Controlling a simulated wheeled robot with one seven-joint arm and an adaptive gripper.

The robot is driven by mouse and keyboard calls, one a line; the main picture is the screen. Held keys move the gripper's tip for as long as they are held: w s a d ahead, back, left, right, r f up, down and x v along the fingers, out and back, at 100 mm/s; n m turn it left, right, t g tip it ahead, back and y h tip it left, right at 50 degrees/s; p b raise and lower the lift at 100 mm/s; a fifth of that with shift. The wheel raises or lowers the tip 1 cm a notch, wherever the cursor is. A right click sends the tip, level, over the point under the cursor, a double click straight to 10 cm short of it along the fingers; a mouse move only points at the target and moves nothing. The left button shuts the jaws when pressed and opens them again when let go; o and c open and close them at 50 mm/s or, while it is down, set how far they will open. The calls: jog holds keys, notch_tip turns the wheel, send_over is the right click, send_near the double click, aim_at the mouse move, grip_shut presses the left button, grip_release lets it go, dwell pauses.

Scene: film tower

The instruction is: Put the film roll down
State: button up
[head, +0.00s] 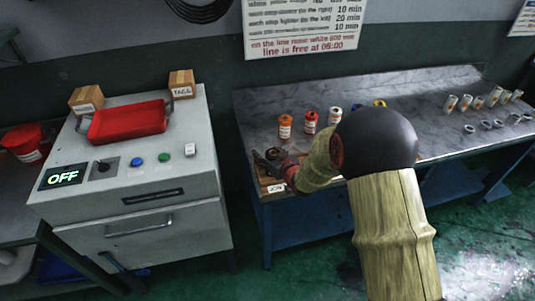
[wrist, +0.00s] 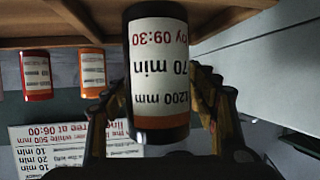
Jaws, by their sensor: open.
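A film roll (wrist: 157,70) fills the middle of the wrist view, which is upside down. It is dark with an orange band and a white label reading 1200 mm, 70 min, by 09:30. Its base end meets or overlaps the brown wooden surface (wrist: 60,30) at the picture's top; exact contact is hard to tell. My gripper (wrist: 162,98) is open, with one finger on each side of the roll. In the head view my gripper (head: 273,160) is low over a wooden board (head: 266,181) at the bench's left end; the roll is hard to make out there.
An orange roll (head: 285,127), a red roll (head: 310,122) and others stand behind on the bench (head: 420,140). Pale rolls (head: 450,103) and small rings are at right. A grey cabinet (head: 160,215) with a red tray (head: 124,122) and an OFF display stands left.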

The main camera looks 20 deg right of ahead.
jog(key=shift+r, duration=0.25)
jog(key=s+d+r+m+g+h+p, duration=0.1)
jog(key=s+d+r+g+h+p, duration=0.15)
jog(key=s+r, duration=0.65)
jog(key=s+d+r+g+h+p, duration=0.1)
jog(key=s+d+r, duration=0.2)
jog(key=s+r, duration=0.55)
jog(key=s+a+r+g, duration=0.2)
jog(key=s+r, duration=0.1)
jog(key=s, duration=0.8)
jog(key=s+a+r+m+g, duration=0.1)
jog(key=s+a+r+g, duration=0.1)
jog(key=s, duration=1)
jog(key=shift+s+a+r+y, duration=0.2)
jog(key=shift+a+r+y, duration=0.25)
jog(key=shift+a+r, duration=0.25)
